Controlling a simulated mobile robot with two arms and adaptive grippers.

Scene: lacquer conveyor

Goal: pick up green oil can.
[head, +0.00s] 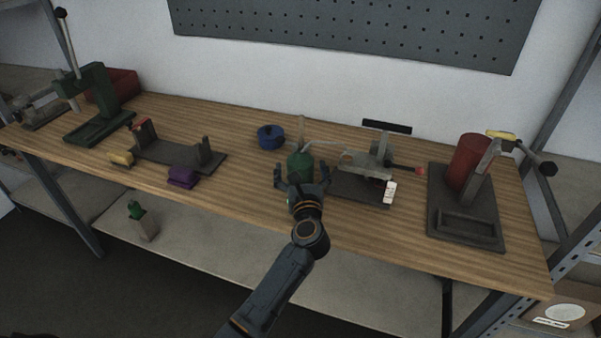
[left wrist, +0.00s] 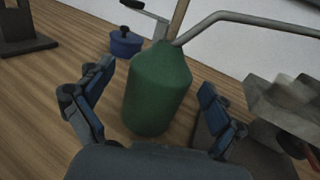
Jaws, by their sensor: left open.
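The green oil can (head: 300,166) stands upright on the wooden workbench, with a thin grey spout reaching to the right. In the left wrist view the green oil can (left wrist: 158,90) is in the middle, just ahead of my fingers. My left gripper (head: 301,178) is open, with one finger on each side of the can. In the left wrist view my left gripper (left wrist: 155,105) shows gaps between both fingers and the can. My right gripper is in neither view.
A blue pot (head: 270,137) stands behind left of the can. A grey vise-like device (head: 372,160) on a dark base is close on the right. A purple block (head: 182,177) lies left. A red cylinder (head: 468,162) stands far right. The bench front edge is clear.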

